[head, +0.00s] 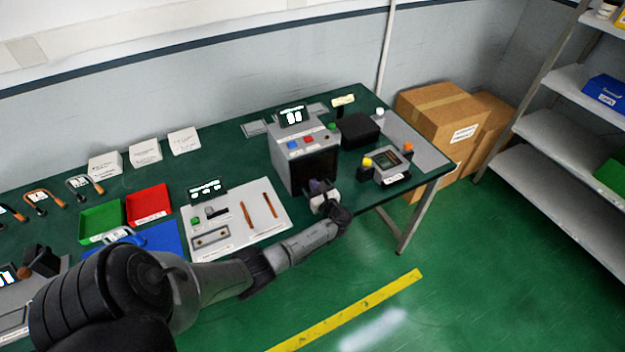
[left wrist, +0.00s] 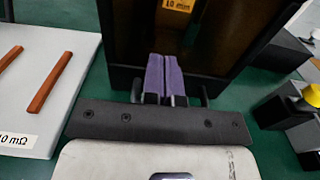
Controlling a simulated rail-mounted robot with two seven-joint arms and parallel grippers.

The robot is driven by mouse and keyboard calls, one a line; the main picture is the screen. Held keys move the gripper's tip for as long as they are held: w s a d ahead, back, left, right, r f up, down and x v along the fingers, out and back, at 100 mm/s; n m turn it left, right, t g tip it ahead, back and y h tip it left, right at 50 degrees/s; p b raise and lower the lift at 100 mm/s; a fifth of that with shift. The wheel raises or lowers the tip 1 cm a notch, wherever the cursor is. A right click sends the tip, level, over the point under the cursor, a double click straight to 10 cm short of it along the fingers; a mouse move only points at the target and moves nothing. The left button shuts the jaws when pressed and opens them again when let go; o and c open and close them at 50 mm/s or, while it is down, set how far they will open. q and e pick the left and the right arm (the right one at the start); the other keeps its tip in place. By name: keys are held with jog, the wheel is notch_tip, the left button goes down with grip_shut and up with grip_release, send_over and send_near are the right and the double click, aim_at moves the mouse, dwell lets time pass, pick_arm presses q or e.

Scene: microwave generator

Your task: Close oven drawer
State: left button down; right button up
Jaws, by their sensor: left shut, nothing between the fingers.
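The oven (head: 293,143) is a grey box with a dark front and a lit display on top, standing near the table's front edge. My left gripper (head: 318,187) is at the lower part of that front. In the left wrist view its purple fingers (left wrist: 165,72) are together, with nothing between them, against the dark oven front (left wrist: 125,35). I cannot tell whether they touch it. My gripper hides the bottom of the front, and I cannot tell how far the drawer stands out. My right gripper is not in view.
A device with yellow and orange knobs (head: 385,167) stands right of the oven, and a black box (head: 360,129) behind it. A light board (head: 226,232) with copper-coloured bars lies to the left. Cardboard boxes (head: 436,110) stand beyond the table. Floor in front is open.

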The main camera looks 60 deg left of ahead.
pick_arm(q)
jog(key=d, duration=0.5)
jog(key=shift+w+f, duration=0.15)
jog(key=d, duration=0.6)
jog(key=shift+d, duration=0.2)
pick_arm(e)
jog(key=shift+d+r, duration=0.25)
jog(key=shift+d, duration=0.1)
